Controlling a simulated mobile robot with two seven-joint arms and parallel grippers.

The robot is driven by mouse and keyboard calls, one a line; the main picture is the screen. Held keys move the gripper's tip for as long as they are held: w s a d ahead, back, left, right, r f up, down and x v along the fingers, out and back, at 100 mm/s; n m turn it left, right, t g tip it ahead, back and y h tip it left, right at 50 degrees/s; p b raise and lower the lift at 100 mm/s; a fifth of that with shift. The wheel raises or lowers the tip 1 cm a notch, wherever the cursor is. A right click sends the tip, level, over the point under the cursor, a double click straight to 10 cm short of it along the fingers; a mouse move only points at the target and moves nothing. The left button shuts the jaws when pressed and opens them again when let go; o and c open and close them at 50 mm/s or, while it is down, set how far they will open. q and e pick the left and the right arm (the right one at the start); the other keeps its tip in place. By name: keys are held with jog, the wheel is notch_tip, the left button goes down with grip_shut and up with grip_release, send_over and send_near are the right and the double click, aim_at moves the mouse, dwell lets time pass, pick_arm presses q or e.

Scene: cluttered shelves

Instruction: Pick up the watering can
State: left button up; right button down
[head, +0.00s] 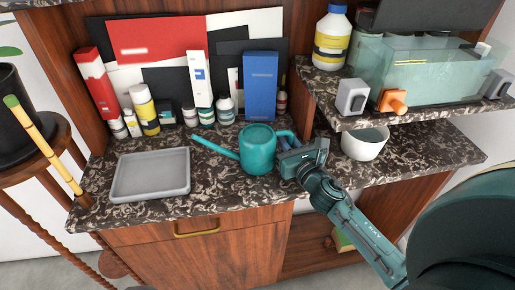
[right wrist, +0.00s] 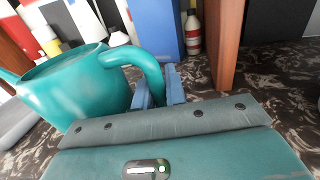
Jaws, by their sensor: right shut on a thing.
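The teal watering can (head: 258,152) stands on the dark patterned counter (head: 218,178), its spout pointing left and its handle on the right. In the right wrist view the can (right wrist: 75,85) fills the left side, with its handle (right wrist: 150,68) curving down between the fingers. My right gripper (head: 287,143) is at the handle side of the can. Its blue fingers (right wrist: 158,88) are shut on the handle. The can looks upright; whether its base touches the counter is not clear. My left gripper is not in view.
A grey tray (head: 152,193) lies left of the can. Bottles and boxes, including a blue box (head: 260,86), stand behind it. A white bowl (head: 365,145) sits to the right, below a raised shelf with a glass tank (head: 425,75). A wooden divider (right wrist: 228,45) stands close by.

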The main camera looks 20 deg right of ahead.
jog(key=shift+r, duration=0.15)
jog(key=shift+r, duration=0.15)
jog(key=shift+s+r, duration=0.15)
jog(key=shift+r, duration=0.1)
jog(key=shift+r+p, duration=1.25)
jog(key=shift+r, duration=1.95)
jog(key=s+a+b, duration=0.1)
jog(key=s+a, duration=0.1)
jog(key=s, duration=0.7)
jog(key=s+a+b, duration=0.2)
jog(key=s, duration=0.8)
jog(key=shift+a, duration=0.3)
jog(key=shift+f, duration=0.15)
